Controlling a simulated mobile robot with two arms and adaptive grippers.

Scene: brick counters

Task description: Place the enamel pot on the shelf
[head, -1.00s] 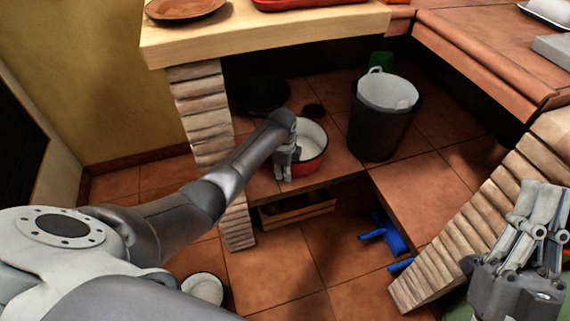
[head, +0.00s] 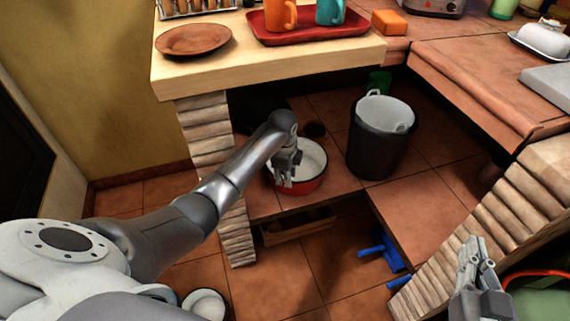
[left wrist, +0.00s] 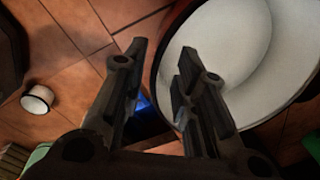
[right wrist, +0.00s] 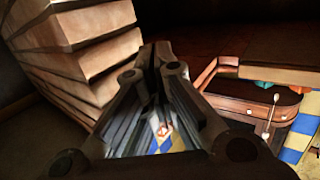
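The enamel pot (head: 313,183) is red outside and white inside, with a dark rim. It stands upright near the front edge of the low tiled shelf (head: 340,182) under the counter. My left gripper (head: 286,182) is at the pot's near left rim. In the left wrist view its fingers (left wrist: 162,52) are apart, with the rim of the pot (left wrist: 245,55) showing between them; one finger overlaps the white inside, the other appears outside. Contact cannot be told. My right gripper (head: 470,250) is away at the lower right, its fingers (right wrist: 157,60) together and empty.
A dark bin (head: 378,145) with a light liner stands right of the pot. A brick pillar (head: 208,140) is close left of my left arm. A wooden crate (head: 298,228) sits below the shelf. The counter (head: 270,65) overhangs it. Another brick support (head: 490,205) is beside my right gripper.

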